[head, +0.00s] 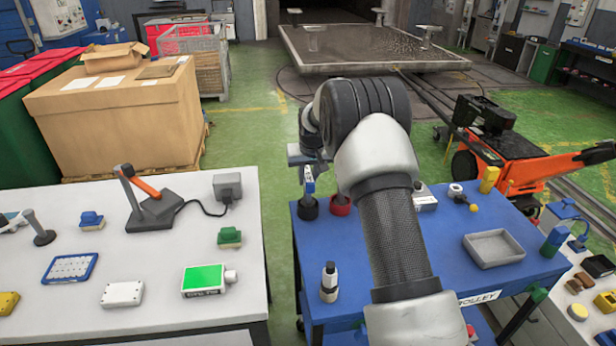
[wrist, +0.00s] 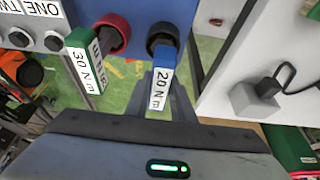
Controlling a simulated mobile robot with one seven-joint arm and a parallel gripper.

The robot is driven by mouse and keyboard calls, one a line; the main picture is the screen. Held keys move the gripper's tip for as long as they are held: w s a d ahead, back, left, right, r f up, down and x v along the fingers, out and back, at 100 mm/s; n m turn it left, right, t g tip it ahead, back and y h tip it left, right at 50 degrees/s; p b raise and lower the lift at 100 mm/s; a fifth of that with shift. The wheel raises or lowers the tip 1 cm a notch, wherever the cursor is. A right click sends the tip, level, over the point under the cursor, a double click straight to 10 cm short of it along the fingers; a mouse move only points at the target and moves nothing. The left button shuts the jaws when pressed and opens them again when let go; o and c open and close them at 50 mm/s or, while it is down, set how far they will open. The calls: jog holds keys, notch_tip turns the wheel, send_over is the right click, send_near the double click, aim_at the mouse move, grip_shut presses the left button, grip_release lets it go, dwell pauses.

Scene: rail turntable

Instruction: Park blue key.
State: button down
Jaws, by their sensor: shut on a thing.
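The blue key (wrist: 160,78), with a white "20 N m" label, is between the fingers of my gripper (wrist: 168,108) in the wrist view. In the head view the blue key (head: 309,183) hangs upright from my gripper (head: 307,168), its lower end at the black ring holder (head: 308,209) on the blue trolley (head: 400,265). I cannot tell whether the tip is inside the holder or just above it. A red ring holder (head: 340,207) is to its right. In the wrist view a green key (wrist: 80,50) labelled "30 N m" stands by the red holder (wrist: 113,30).
A white box with labelled knobs (wrist: 35,14) is beside the green key. On the trolley are a grey tray (head: 494,249) and a black-and-white bottle (head: 329,283). A white table (head: 150,250) with several devices stands left, across a gap. My arm hides the trolley's middle.

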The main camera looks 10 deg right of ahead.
jog(key=shift+f+b, duration=0.45)
jog(key=shift+f, duration=0.3)
jog(key=c, duration=1.4)
grip_release()
jog(key=shift+c, duration=0.2)
jog(key=shift+s+r, duration=0.1)
jog(key=v, duration=1.7)
jog(key=shift+r, duration=0.15)
